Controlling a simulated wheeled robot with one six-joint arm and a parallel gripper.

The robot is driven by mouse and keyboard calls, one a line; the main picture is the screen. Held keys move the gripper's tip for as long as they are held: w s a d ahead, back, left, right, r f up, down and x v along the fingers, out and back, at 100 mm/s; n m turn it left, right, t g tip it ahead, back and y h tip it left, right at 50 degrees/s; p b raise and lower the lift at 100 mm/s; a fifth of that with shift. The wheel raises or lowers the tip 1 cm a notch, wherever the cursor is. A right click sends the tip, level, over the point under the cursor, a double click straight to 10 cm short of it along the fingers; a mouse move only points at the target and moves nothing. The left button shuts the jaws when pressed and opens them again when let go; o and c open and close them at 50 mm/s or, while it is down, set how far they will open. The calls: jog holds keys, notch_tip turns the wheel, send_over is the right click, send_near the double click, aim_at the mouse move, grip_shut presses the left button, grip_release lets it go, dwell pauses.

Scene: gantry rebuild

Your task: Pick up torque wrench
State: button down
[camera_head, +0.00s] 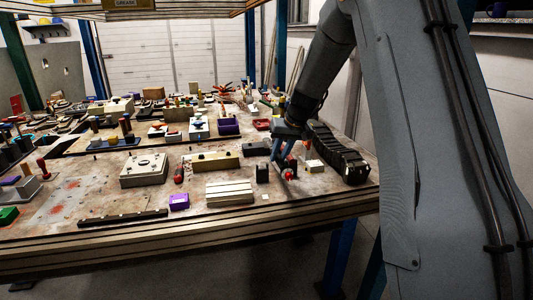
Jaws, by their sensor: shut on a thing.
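My gripper (284,160) is at the right part of the workbench, low over the top near its front edge. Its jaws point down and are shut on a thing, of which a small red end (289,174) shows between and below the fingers. I take this for the torque wrench, but most of it is hidden by the jaws and too small to make out. I cannot tell whether it still touches the bench.
The bench top (235,212) is crowded. A dark block (262,173) stands just left of my gripper, and a black ridged piece (335,152) lies to its right. A pale ribbed block (229,192) and a purple box (179,202) sit nearer the front edge.

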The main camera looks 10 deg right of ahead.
jog(key=s+d+r, duration=0.1)
jog(key=s+d, duration=0.1)
jog(key=s, duration=0.3)
jog(key=shift+s+d+r, duration=0.25)
jog(key=shift+s, duration=0.05)
